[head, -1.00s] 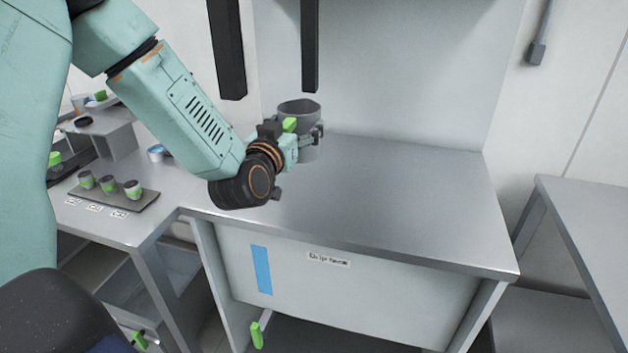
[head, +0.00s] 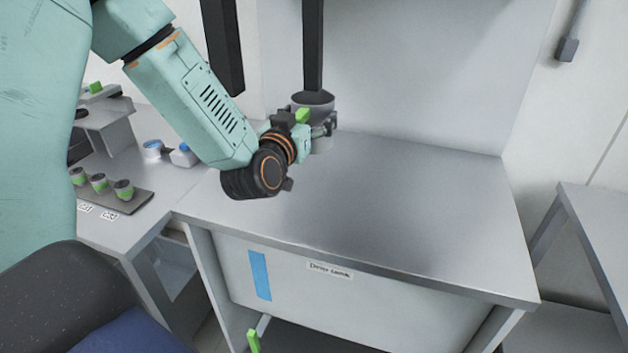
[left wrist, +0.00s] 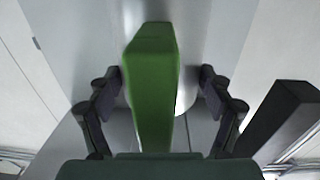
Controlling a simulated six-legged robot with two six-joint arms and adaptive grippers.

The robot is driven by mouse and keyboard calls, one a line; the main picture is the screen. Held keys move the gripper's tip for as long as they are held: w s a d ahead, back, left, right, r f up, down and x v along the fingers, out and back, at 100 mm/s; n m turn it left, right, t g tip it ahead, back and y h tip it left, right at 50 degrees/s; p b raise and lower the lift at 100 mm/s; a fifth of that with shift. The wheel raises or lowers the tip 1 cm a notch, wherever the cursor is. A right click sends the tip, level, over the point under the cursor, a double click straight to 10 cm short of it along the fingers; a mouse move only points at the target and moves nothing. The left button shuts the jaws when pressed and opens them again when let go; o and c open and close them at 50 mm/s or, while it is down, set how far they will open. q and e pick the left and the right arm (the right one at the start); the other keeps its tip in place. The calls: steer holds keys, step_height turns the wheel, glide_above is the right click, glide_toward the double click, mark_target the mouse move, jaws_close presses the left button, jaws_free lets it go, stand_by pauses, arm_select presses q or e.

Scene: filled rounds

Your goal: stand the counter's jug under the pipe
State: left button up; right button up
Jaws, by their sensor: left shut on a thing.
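The jug (head: 313,100) is a grey, open-topped round vessel, upright at the back of the metal bench. My left gripper (head: 302,130) is shut on it at its green handle (head: 303,115). In the left wrist view the green handle (left wrist: 152,90) runs up between the fingers and hides most of the jug. The dark pipe (head: 313,45) hangs down with its lower end at the jug's mouth in the picture. Whether the jug's base touches the bench is hidden or unclear. My right gripper is not in view.
The bench top (head: 400,190) is bare to the right. A second dark vertical bar (head: 222,45) hangs to the left. A tray (head: 130,203) with several green-banded cups sits on the left counter, near blue-topped containers (head: 152,148). Another table (head: 590,225) stands at the right.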

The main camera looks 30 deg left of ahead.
arm_select(q)
steer(key=f, duration=0.1)
steer(key=s+f, duration=0.1)
steer(key=f, duration=0.1)
steer(key=shift+f+b, duration=0.15)
steer(key=shift+b, duration=0.2)
steer(key=f, duration=0.2)
steer(key=w+f, duration=0.1)
steer(key=shift+w+d, duration=0.1)
steer(key=shift+d, duration=0.2)
steer(key=shift+s+a+f+b, duration=0.15)
steer(key=shift+f+b, duration=0.1)
steer(key=shift+f, duration=0.35)
steer(key=shift+s+f+b, duration=0.1)
steer(key=shift+f+b, duration=0.15)
steer(key=shift+f, duration=0.3)
steer(key=shift+s+a+f+b, duration=0.15)
steer(key=shift+f+b, duration=0.2)
steer(key=shift+f, duration=0.4)
steer(key=shift+s+f, duration=0.1)
steer(key=shift+f, duration=0.05)
steer(key=shift+d, duration=0.25)
